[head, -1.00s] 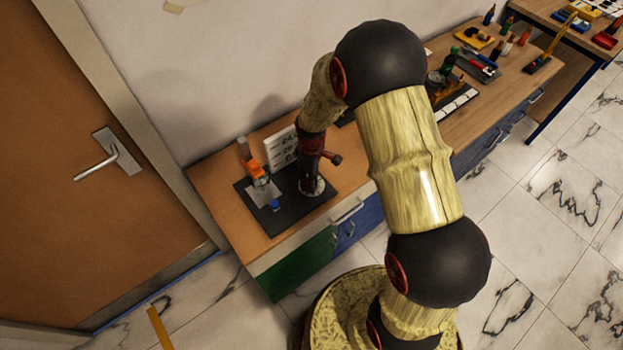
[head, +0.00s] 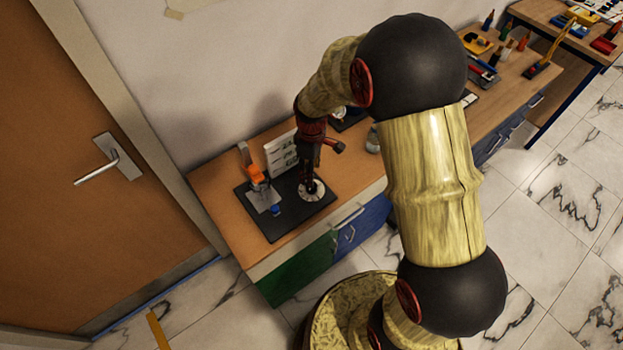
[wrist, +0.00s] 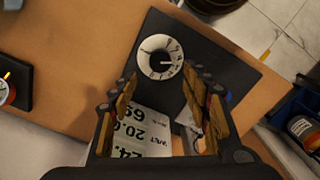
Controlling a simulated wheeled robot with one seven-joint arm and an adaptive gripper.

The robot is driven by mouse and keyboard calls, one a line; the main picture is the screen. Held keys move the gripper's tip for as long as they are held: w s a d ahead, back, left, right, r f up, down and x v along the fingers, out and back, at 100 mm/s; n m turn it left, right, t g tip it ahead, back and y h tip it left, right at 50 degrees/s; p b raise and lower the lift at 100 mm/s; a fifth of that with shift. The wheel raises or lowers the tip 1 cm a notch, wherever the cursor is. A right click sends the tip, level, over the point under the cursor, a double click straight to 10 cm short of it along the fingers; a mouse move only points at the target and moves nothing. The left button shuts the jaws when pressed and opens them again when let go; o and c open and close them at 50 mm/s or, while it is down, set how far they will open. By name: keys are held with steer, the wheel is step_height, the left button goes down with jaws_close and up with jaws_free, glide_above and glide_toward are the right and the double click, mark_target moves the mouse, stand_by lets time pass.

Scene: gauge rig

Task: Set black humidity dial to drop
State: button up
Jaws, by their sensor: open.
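A dial with a black knob and a white round scale (wrist: 160,58) sits on a black base plate (wrist: 215,50). In the wrist view the scale carries several small digits around its rim; I cannot make out a drop mark. In the head view the dial's white disc (head: 313,191) shows below my gripper (head: 309,184). In the wrist view my gripper (wrist: 159,77) is open and empty, its fingers either side of the line to the dial. The knob appears apart from both fingers. A white card with printed numbers (wrist: 140,132) stands behind the dial.
An orange device (head: 256,175) on a grey plate with a blue part (head: 275,210) stands left of the dial on the same base plate. The wooden worktop (head: 225,190) is bare at its left end. Tools crowd the bench farther right.

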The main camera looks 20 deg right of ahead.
steer(key=shift+r, duration=1.95)
steer(key=s+r+m+t+b, duration=0.5)
steer(key=s+r+m, duration=0.4)
steer(key=s+r, duration=0.9)
steer(key=s+b, duration=0.1)
steer(key=s, duration=0.3)
steer(key=shift+r+m+t+b, duration=0.15)
steer(key=shift+m+t+b, duration=0.15)
steer(key=shift+b, duration=0.05)
steer(key=shift+s, duration=0.1)
